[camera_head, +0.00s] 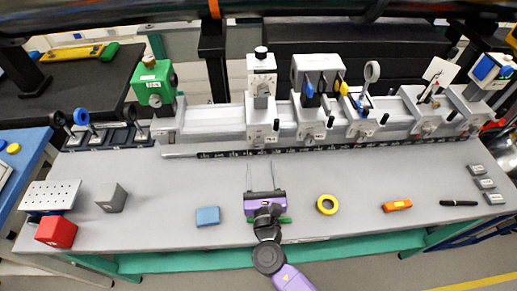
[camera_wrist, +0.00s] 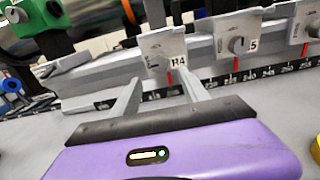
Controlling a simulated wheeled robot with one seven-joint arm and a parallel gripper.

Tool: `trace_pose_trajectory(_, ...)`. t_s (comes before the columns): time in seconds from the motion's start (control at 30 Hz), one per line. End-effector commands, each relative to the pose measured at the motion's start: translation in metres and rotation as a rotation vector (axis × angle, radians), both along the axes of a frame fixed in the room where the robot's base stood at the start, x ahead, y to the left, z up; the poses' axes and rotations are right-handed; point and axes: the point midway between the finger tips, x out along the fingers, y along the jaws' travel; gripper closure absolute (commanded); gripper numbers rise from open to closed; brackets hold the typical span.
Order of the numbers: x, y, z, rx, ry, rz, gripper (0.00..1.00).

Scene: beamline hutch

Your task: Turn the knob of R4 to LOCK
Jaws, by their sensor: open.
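The R4 carrier (camera_head: 262,128) stands on the grey rail, with a tall block and a black-topped post above it. In the wrist view its light front plate (camera_wrist: 165,43) carries the label R4 (camera_wrist: 179,62). Its grey knob (camera_wrist: 154,63) is left of the label, small and blurred; I cannot read its setting. My gripper (camera_head: 260,165) is open and empty over the bench in front of R4, pointing at the rail. In the wrist view my gripper (camera_wrist: 158,80) has its two fingers apart below the R4 plate, short of the knob.
The R5 carrier (camera_wrist: 238,40) stands close on the right. A green device (camera_head: 153,85) stands at the rail's left end. A scale strip (camera_head: 330,147) runs before the rail.

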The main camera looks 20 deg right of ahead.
Motion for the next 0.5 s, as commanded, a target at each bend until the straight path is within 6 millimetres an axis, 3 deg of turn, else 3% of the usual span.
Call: trace_pose_trajectory(0.5,0.063,-0.02,0.001,-0.004,0.003,0.003,0.47)
